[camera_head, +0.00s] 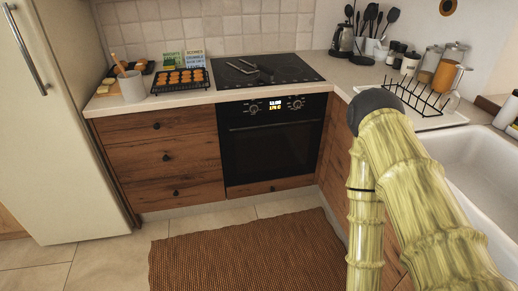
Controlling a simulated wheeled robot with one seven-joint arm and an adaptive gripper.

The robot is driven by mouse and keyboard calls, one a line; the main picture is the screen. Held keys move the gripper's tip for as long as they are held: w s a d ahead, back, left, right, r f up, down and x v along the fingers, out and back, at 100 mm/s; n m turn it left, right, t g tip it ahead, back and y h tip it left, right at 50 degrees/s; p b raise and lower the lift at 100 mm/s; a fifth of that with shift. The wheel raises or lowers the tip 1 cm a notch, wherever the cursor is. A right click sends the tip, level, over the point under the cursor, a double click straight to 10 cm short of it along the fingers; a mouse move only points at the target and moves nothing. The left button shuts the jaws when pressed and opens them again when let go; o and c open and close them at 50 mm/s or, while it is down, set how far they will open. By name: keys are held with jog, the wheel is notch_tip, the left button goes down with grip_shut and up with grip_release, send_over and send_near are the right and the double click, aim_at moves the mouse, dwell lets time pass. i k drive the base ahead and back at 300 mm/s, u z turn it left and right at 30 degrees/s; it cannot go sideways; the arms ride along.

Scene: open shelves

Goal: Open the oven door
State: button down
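The oven (270,139) is built into the wooden cabinets under the black hob, at the middle of the head view. Its black glass door (270,150) looks shut, flush with the cabinet fronts. A dark horizontal handle (275,126) runs along the door's top edge, below the control panel (275,105) with its lit display and knobs. My arm, in a green bamboo-like finish with a dark rounded joint, rises at the right. My gripper is not visible in this view, so its distance from the handle cannot be told.
A brown woven rug (245,255) lies on the tiled floor before the oven, and the floor there is clear. A fridge (60,120) stands at the left. A dish rack (415,97) and sink (470,160) are at the right.

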aim_at(255, 149)
jog(key=z, duration=0.1)
jog(key=i, duration=1)
jog(key=u, duration=0.45)
